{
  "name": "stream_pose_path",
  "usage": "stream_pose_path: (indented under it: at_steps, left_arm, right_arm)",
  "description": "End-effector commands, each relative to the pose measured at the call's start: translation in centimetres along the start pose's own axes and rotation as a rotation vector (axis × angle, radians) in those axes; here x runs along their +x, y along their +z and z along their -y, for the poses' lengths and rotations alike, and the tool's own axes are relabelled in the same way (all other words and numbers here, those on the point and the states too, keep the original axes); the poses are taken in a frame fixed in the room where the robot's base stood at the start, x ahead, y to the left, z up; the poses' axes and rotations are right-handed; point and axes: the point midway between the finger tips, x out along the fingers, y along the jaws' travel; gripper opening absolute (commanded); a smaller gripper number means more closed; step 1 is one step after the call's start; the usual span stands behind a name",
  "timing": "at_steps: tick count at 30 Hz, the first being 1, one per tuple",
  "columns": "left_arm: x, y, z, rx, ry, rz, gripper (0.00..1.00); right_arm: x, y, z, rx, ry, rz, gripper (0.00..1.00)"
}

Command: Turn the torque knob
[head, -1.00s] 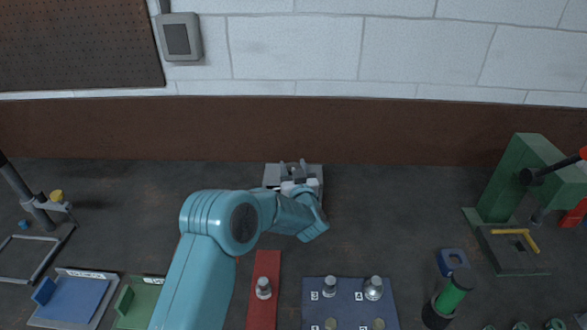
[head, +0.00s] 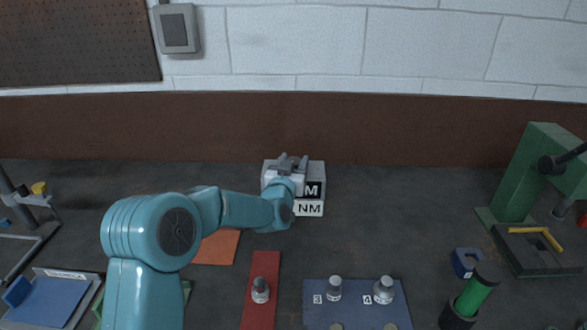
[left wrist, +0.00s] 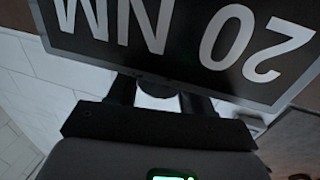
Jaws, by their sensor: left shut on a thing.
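The torque box (head: 318,170) is a grey block at the back of the bench, below the brown wall strip. Its front has a black panel ending in "M" and a white "NM" label, partly covered by my arm. My left gripper (head: 292,164) is at the top of the box, its two fingers shut on the torque knob. Most of the knob is hidden. My right gripper is out of view.
In front lie an orange mat (head: 217,248), a red strip (head: 262,312) with a metal weight, and a blue numbered mat (head: 345,290) with weights. A green press (head: 530,170) stands at the right. The bench right of the box is clear.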

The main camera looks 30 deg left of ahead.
Motion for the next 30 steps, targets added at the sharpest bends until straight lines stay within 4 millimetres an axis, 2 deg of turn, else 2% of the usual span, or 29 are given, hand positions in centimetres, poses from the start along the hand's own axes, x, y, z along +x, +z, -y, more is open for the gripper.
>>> stream_pose_path:
  at_steps: [4,5,6,15,19,23,30]
  left_arm:
    - [0.0,-0.3,0.0,0.001,-0.001,-0.006,0.2]
    - [0.0,-0.3,0.0,0.001,-0.002,-0.006,0.57]
    - [0.0,-0.3,0.0,0.001,-0.002,-0.006,0.7]
    - [-0.1,-0.1,0.0,0.0,-0.002,-0.003,0.71]
    - [-1.0,0.0,0.0,0.0,-0.001,-0.003,0.71]
    - [-3.5,0.1,0.0,0.001,-0.001,-0.003,0.71]
    - [-10.0,0.1,0.0,0.001,0.0,-0.005,0.71]
  right_arm:
    - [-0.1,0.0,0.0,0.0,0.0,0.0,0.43]
    - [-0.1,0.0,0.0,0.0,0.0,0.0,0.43]
    - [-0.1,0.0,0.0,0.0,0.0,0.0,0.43]
    - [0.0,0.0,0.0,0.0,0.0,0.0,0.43]
    - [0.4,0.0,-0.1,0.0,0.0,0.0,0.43]
    - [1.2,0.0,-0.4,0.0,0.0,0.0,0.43]
    - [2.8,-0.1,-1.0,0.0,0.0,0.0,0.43]
